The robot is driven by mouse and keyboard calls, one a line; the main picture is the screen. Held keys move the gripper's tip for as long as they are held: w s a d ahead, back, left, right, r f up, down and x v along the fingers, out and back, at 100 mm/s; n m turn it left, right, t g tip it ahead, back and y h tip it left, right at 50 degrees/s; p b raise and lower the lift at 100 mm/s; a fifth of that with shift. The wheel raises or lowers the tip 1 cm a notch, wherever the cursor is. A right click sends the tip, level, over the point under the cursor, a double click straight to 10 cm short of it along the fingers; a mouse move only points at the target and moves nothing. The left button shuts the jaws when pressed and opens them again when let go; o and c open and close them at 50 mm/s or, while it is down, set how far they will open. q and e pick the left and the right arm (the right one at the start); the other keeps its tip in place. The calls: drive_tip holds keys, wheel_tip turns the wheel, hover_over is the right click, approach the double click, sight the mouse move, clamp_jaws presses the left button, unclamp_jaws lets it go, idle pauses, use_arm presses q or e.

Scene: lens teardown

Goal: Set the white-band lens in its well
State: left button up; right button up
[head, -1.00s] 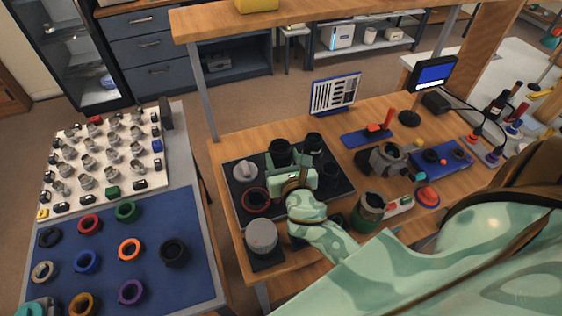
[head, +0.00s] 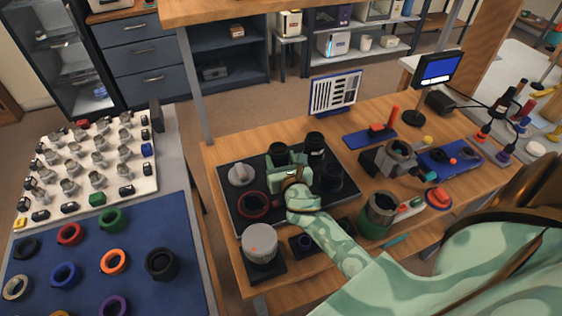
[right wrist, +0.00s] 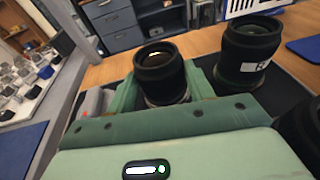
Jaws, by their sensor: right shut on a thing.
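My right gripper (head: 285,170) is shut on a black lens (head: 278,152), upright at the back of the black tray (head: 228,203). In the right wrist view this lens (right wrist: 160,70) stands between the green fingers, with a thin pale band low on its barrel. The fingers hide its base, so I cannot tell whether it rests in a well or hangs just above one. A second black lens (head: 315,145) stands close on its right; the wrist view shows a white label on this lens (right wrist: 250,52). My left gripper is not in view.
The tray also bears a grey knobbed part (head: 240,173), a red ring (head: 254,204) and another dark lens (head: 329,176). A grey cylinder (head: 259,243) stands at the front. A chart (head: 335,93) stands behind. A blue mat (head: 40,245) with coloured rings lies left.

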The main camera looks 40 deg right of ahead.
drive_tip(key=shift+f, duration=0.2)
drive_tip(key=o, duration=1.2)
drive_tip(key=shift+r, duration=0.1)
drive_tip(key=shift+r, duration=0.2)
drive_tip(key=p+v, duration=0.1)
drive_tip(key=v, duration=1.1)
